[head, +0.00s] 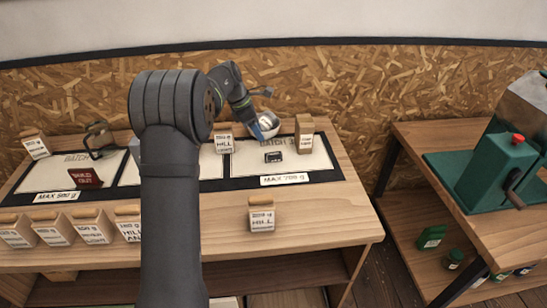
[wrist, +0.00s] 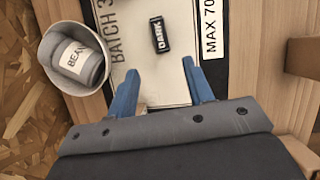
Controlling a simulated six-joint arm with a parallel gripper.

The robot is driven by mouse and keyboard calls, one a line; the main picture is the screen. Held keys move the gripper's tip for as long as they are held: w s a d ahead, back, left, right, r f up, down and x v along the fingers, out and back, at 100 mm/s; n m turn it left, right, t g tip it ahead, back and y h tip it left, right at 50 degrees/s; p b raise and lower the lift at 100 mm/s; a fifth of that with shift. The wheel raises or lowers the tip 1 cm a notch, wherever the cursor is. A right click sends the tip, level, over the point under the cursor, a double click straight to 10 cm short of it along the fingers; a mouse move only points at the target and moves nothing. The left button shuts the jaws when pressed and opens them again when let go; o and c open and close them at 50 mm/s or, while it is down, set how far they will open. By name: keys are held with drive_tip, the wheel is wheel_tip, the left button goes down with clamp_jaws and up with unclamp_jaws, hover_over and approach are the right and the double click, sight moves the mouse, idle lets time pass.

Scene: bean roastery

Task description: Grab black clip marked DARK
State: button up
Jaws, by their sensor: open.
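The black clip (wrist: 158,35) has the word DARK in white on its face. It lies on the pale right-hand board panel marked BATCH 3 (wrist: 120,70). In the head view the black clip (head: 273,157) lies on the same panel, left of a tan bag. My gripper (wrist: 163,72) is open, with its two blue fingers apart. In the wrist view the clip lies just beyond the fingertips, between their lines, and nothing is held.
A pale bucket (wrist: 60,55) holding a container labelled BEAN stands beside the panel. A tan bag (head: 304,133) stands on the panel's right. Another bag (head: 262,215) stands at the table's front. A green grinder (head: 498,170) sits on the right table.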

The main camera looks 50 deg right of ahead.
hover_over(273, 154)
drive_tip(key=w+a, duration=0.2)
wheel_tip(273, 154, down, 6)
drive_tip(key=shift+f, duration=0.1)
drive_tip(key=shift+x, duration=2.7)
drive_tip(key=shift+s, duration=0.15)
clamp_jaws()
